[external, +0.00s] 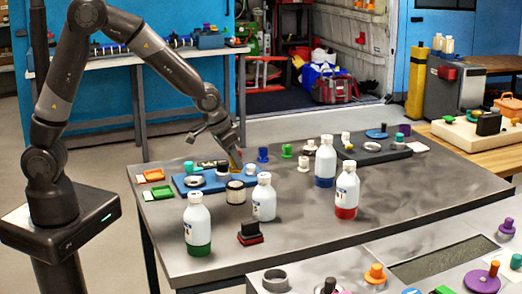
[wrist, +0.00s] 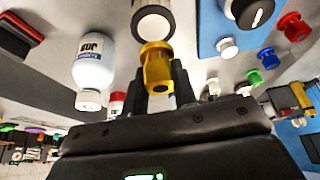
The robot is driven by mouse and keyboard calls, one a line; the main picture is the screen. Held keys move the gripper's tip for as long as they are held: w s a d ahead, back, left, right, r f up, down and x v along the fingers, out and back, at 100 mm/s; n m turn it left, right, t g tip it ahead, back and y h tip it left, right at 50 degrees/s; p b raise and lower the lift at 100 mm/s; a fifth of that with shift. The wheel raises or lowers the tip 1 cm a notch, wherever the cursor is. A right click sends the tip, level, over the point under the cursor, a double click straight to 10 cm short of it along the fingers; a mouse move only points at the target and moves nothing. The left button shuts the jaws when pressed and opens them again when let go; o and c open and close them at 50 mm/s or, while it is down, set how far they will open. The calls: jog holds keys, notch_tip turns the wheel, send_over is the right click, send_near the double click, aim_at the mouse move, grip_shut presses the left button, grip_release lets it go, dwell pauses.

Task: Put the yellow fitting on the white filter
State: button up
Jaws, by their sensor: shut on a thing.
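The yellow fitting (wrist: 157,66) is held between the two fingers of my gripper (wrist: 160,88) in the wrist view. In the external view my gripper (external: 237,164) is low over the right part of the blue tray, with a small orange-yellow patch of the fitting at its tips. The white filter appears to be the short pale cylinder with dark bands (external: 236,192), standing on the table in front of the blue tray. In the wrist view the filter (wrist: 152,22) is just beyond the fitting, and a gap between them cannot be judged.
A white bottle (external: 264,197) stands right of the filter, and a green-based bottle (external: 197,226) is in front of it. The blue tray (external: 184,183) holds a ring and small parts. Blue (external: 263,154) and green (external: 287,151) fittings stand behind.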

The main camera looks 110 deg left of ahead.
aim_at(232, 165)
jog(key=shift+f, duration=1.95)
jog(key=shift+f, duration=0.15)
jog(key=o, duration=1)
jog(key=v, duration=1.2)
jog(key=shift+d+r, duration=0.1)
jog(key=shift+r, duration=0.1)
